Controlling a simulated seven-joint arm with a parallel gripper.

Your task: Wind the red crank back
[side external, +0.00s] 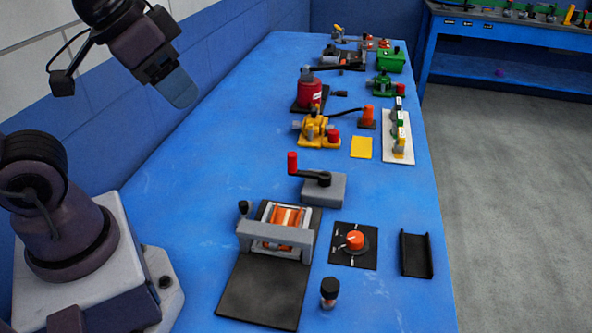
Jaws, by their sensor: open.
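The crank has an upright red handle (292,163) on a black arm (310,174). The arm runs from the handle on the left to a pivot on top of a grey block (325,190). The block sits mid-table on the blue table (210,160). My gripper (180,90) is at the upper left, raised well above the table and away from the crank. It is open and holds nothing visible. One finger hides most of the other from this side.
In front of the crank stands a roller device (280,230) on a black base. Right of it are a red knob (355,240) and a black tray (416,255). A yellow device (316,128) and a red canister (310,92) stand behind. The table left of the crank is clear.

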